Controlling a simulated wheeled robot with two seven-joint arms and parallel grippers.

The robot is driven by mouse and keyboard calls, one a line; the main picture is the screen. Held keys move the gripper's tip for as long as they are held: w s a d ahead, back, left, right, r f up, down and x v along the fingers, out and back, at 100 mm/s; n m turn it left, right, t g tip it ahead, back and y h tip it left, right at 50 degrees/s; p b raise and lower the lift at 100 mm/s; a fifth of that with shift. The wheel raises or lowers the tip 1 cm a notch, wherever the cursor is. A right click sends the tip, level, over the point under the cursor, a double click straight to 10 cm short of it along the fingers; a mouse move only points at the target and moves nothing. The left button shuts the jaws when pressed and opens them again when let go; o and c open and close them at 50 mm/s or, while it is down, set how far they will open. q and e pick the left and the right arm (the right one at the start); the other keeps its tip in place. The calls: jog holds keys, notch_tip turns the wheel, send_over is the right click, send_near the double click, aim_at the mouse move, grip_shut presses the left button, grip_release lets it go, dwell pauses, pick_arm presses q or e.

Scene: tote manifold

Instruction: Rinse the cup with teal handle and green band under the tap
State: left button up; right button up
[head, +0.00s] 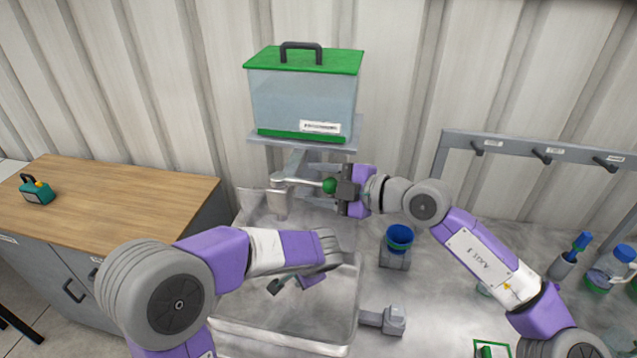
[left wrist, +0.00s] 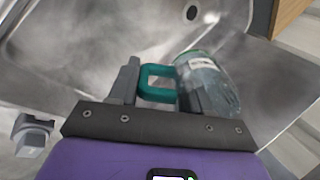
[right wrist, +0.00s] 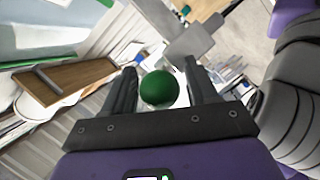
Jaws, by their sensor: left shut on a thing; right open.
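The cup (left wrist: 208,82) is clear grey with a white label and a teal handle (left wrist: 152,82). My left gripper (left wrist: 158,90) is shut on that handle in the left wrist view. In the head view my left gripper (head: 285,284) is over the sink basin (head: 285,333), and the cup is mostly hidden by my arm. The tap (head: 279,200) stands at the back of the sink, with a lever ending in a green ball knob (head: 329,186). My right gripper (head: 345,187) is open, with its fingers on either side of the knob (right wrist: 159,89).
A water tank (head: 303,100) with a green lid sits on a shelf behind the tap. A blue cup (head: 400,238) stands in a grey holder right of the sink. A grey block (head: 394,319) is nearer. Bottles (head: 607,268) stand far right; a wooden-topped cabinet (head: 115,205) is left.

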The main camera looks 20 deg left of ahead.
jog(key=v, duration=1.1)
jog(key=shift+d, duration=0.35)
jog(key=shift+r, duration=0.1)
pick_arm(q)
jog(key=shift+s+d+b, duration=0.2)
jog(key=shift+s+d, duration=0.1)
jog(key=shift+d, duration=0.3)
jog(key=shift+s+d+b, duration=0.2)
jog(key=shift+s+d, duration=0.1)
jog(key=shift+d, duration=0.25)
jog(key=s+d, duration=0.2)
jog(key=d, duration=0.1)
jog(key=d+b, duration=0.1)
jog(key=shift+s+d, duration=0.35)
jog(key=shift+s, duration=0.05)
pick_arm(e)
jog(key=shift+f, duration=0.9)
pick_arm(q)
jog(key=s+d+r+p, duration=0.2)
jog(key=d+r, duration=0.2)
jog(key=shift+s+d, duration=0.15)
jog(key=shift+s, duration=0.05)
pick_arm(e)
jog(key=shift+r, duration=1.2)
